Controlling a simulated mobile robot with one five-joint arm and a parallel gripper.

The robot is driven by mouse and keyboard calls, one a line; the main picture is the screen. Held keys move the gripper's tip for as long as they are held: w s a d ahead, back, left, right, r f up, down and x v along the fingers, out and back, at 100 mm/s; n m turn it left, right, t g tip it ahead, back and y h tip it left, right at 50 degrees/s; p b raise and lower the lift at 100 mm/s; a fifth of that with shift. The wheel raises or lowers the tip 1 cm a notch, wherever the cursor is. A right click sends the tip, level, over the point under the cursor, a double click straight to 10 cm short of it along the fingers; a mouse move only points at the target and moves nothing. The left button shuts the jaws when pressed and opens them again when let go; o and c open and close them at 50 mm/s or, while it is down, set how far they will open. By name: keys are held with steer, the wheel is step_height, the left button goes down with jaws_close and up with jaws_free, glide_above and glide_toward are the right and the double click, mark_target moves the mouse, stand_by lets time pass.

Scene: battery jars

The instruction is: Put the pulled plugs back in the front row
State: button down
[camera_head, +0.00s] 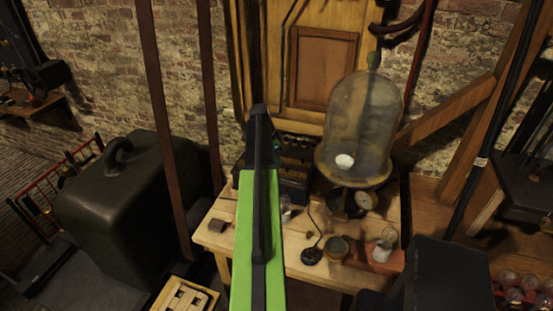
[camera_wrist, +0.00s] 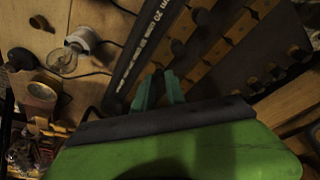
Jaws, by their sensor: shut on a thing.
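The battery box (camera_head: 292,185) is dark and stands at the back left of the wooden table; my arm covers part of it. In the wrist view it shows wooden strips (camera_wrist: 197,73) and a row of dark round plugs (camera_wrist: 272,72) to the right. My gripper (camera_wrist: 160,90) has teal fingers over the box, close to its black lettered edge (camera_wrist: 150,45). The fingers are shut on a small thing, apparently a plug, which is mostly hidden. Whether it touches a hole cannot be told. In the head view my arm hides most of the gripper.
A glass bell jar (camera_head: 362,120) stands right of the box on the table (camera_head: 310,240). A small dark block (camera_head: 217,226) lies at the table's left.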

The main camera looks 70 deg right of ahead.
steer(key=shift+f+b, duration=0.75)
steer(key=shift+f, duration=0.05)
stand_by(0.6)
steer(key=c, duration=1.3)
jaws_free()
steer(key=shift+r, duration=0.1)
steer(key=p+v, duration=1.6)
steer(key=v, duration=0.1)
steer(key=shift+w+r+p, duration=0.1)
steer(key=shift+p, duration=0.3)
